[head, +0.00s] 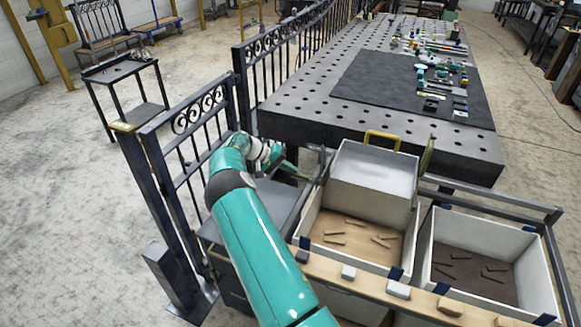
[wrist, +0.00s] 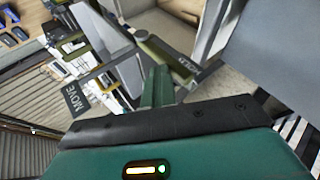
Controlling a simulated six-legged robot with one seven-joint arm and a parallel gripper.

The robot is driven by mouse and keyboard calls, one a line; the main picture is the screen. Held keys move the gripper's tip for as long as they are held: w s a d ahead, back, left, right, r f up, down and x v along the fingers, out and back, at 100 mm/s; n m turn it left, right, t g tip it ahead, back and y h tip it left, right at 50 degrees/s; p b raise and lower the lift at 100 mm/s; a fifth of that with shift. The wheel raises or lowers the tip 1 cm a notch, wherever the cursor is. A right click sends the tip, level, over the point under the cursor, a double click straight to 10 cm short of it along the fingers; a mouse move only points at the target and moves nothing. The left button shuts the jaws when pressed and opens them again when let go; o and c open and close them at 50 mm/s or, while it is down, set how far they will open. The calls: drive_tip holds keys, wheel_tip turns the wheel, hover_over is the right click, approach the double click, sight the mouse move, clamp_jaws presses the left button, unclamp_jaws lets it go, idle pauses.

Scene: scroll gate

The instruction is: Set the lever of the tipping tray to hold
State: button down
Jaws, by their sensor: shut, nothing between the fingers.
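The tipping tray (head: 372,172) is a grey box with a yellow handle (head: 381,134), standing over the left white bin. My gripper (head: 292,170) is at the tray's left side, its green fingers shut and empty. In the wrist view the shut fingers (wrist: 158,82) point at an olive bar (wrist: 168,54), which looks like the lever. Whether they touch it I cannot tell. A dark plate reading MOVE (wrist: 75,98) lies left of the fingers; small lettering (wrist: 188,63) just right of the bar is hard to read. The lever is not clear in the head view.
The left white bin (head: 312,215) and right white bin (head: 545,290) hold several small brown pieces. A wooden rail (head: 370,283) with light blocks runs in front. A black gate (head: 190,135) stands left. A perforated table (head: 300,110) with tools lies behind.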

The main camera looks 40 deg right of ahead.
drive_tip(key=shift+f, duration=0.25)
idle(0.3)
drive_tip(key=d+r+v, duration=0.1)
drive_tip(key=r+v, duration=0.1)
drive_tip(key=v, duration=1)
drive_tip(key=shift+s+r, duration=0.2)
drive_tip(key=shift+r, duration=0.1)
